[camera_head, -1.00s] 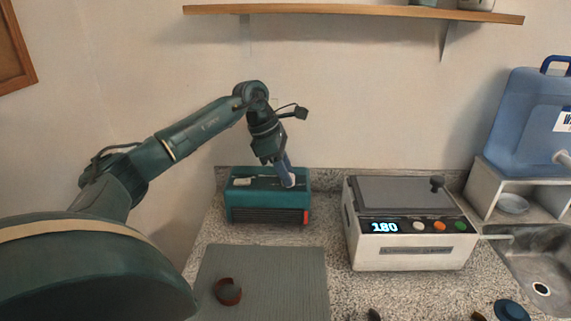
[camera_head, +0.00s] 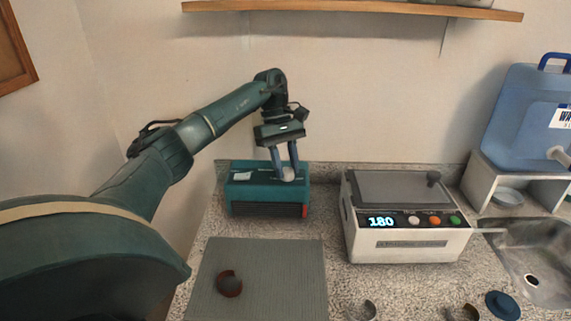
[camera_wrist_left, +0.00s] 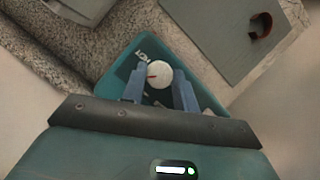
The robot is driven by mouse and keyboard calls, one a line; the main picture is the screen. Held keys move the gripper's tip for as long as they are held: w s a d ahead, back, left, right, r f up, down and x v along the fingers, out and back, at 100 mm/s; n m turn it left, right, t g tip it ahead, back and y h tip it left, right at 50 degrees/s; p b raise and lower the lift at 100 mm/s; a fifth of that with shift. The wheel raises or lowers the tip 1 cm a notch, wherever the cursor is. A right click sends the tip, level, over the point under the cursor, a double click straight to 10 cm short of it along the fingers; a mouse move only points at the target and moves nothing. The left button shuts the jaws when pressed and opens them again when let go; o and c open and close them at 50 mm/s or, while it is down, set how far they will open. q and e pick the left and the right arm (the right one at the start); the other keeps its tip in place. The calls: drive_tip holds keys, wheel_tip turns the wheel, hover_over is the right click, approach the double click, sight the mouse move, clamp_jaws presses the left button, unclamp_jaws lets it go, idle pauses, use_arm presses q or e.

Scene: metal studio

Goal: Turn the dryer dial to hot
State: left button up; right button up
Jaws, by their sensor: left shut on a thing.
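The dryer (camera_head: 268,192) is a teal box with a dark front grille and a red part at its right corner, at the back of the counter. Its white round dial (camera_wrist_left: 158,74) sits on top, with a red pointer mark; it also shows in the head view (camera_head: 288,175). My left gripper (camera_head: 287,172) comes down from above with its two blue fingers on either side of the dial, shut on it. In the left wrist view the gripper (camera_wrist_left: 160,88) covers part of the dryer's top. The dial's lettering is only partly readable. My right gripper is not in view.
A white machine (camera_head: 408,215) with a "180" display stands right of the dryer. A grey ribbed mat (camera_head: 265,275) with a brown ring (camera_head: 229,283) lies in front. A sink (camera_head: 535,265) and a blue water jug (camera_head: 530,125) are at the right.

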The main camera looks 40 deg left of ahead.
use_arm(q)
drive_tip(key=m+g, duration=0.1)
drive_tip(key=m, duration=0.1)
drive_tip(key=m+y, duration=0.1)
drive_tip(key=m, duration=0.2)
drive_tip(key=shift+w+d+g, duration=0.1)
drive_tip(key=shift+w+g, duration=0.05)
drive_tip(key=shift+g, duration=0.25)
drive_tip(key=shift+m, duration=0.4)
drive_tip(key=o, duration=1)
drive_tip(key=shift+p+v, duration=1.1)
drive_tip(key=shift+v, duration=2.65)
drive_tip(key=shift+w+d, duration=0.1)
drive_tip(key=shift+d, duration=0.15)
